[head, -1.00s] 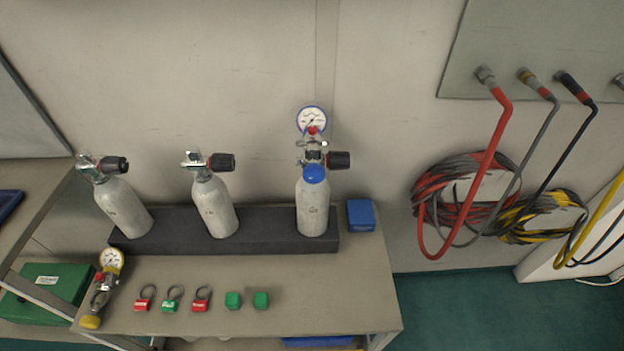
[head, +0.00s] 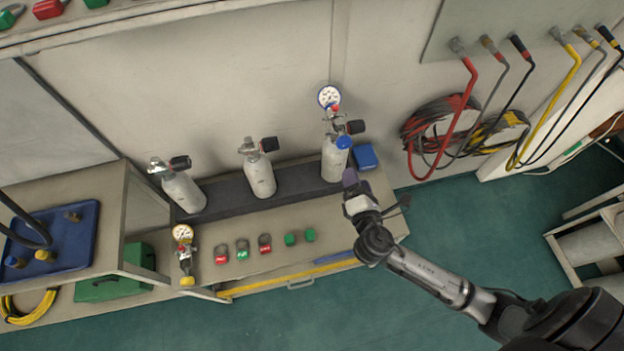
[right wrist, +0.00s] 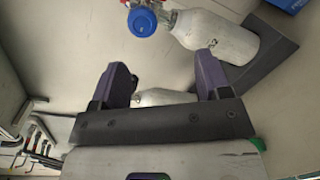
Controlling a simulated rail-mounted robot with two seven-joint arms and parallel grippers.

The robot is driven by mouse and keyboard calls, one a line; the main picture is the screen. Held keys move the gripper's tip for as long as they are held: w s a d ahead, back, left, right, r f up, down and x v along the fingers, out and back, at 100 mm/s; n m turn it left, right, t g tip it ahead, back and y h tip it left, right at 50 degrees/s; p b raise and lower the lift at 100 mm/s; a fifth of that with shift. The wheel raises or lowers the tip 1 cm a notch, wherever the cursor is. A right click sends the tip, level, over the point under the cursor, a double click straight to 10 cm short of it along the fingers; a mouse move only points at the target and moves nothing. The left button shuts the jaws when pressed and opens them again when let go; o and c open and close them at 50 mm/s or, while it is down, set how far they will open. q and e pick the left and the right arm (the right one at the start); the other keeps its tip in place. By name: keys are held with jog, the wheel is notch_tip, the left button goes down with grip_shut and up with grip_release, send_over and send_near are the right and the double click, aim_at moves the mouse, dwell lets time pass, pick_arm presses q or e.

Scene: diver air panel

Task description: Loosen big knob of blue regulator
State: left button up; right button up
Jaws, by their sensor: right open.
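The blue regulator (head: 329,97), a blue-rimmed gauge with a red part below it, is on top of the rightmost grey cylinder (head: 334,165). Its big blue knob (head: 344,142) faces outward in front of the cylinder's neck; in the right wrist view the blue knob (right wrist: 143,22) shows near the top edge. My right gripper (head: 351,180) is in front of and below the knob, apart from it. In the right wrist view its two purple fingers (right wrist: 162,74) are spread with nothing held between them. My left gripper is out of view.
Two more grey cylinders (head: 261,178) stand to the left in the dark rack (head: 225,198). A black valve knob (head: 356,127) sits close right of the regulator, and a blue box (head: 366,157) beside the rack.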

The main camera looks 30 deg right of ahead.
aim_at(345, 146)
jog(key=w+n, duration=0.2)
jog(key=w+d+r+n+t+y, duration=0.1)
jog(key=w+n, duration=0.1)
jog(key=w+d+n, duration=0.1)
jog(key=w, duration=0.1)
jog(key=shift+r+n+b, duration=0.2)
jog(key=shift+n+b, duration=0.2)
jog(key=shift+x, duration=1.8)
jog(key=shift+w+d, duration=0.15)
jog(key=shift+w, duration=0.3)
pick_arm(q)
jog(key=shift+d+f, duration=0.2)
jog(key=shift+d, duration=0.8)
pick_arm(e)
jog(key=shift+w, duration=0.15)
pick_arm(q)
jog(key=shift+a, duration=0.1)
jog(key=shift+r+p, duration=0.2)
jog(key=shift+p, duration=0.2)
pick_arm(e)
jog(key=shift+r, duration=0.1)
